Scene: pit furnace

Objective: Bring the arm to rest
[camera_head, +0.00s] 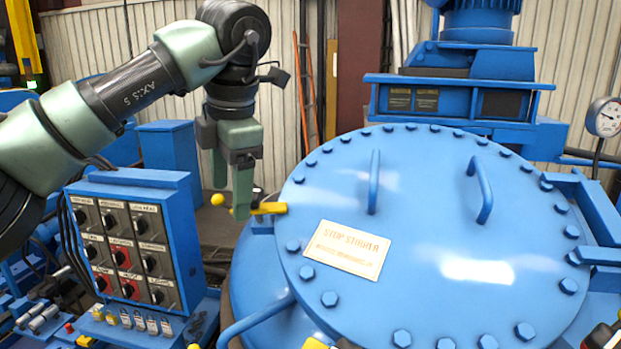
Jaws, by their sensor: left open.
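My left arm (120,95) comes in from the left, grey-green with black joints and bent downward at the wrist. My left gripper (231,190) points down with its fingers apart and nothing between them. Its tips are close to a yellow lever (262,209) at the left edge of the big blue lid. I cannot tell whether they touch it. My right gripper does not show.
The round blue lid (440,200) has two handles, rim bolts and a "STOP STIRRER" plate (346,250). A control box (128,245) with several switches stands below my left arm. A blue motor (478,25) and a gauge (605,117) are behind.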

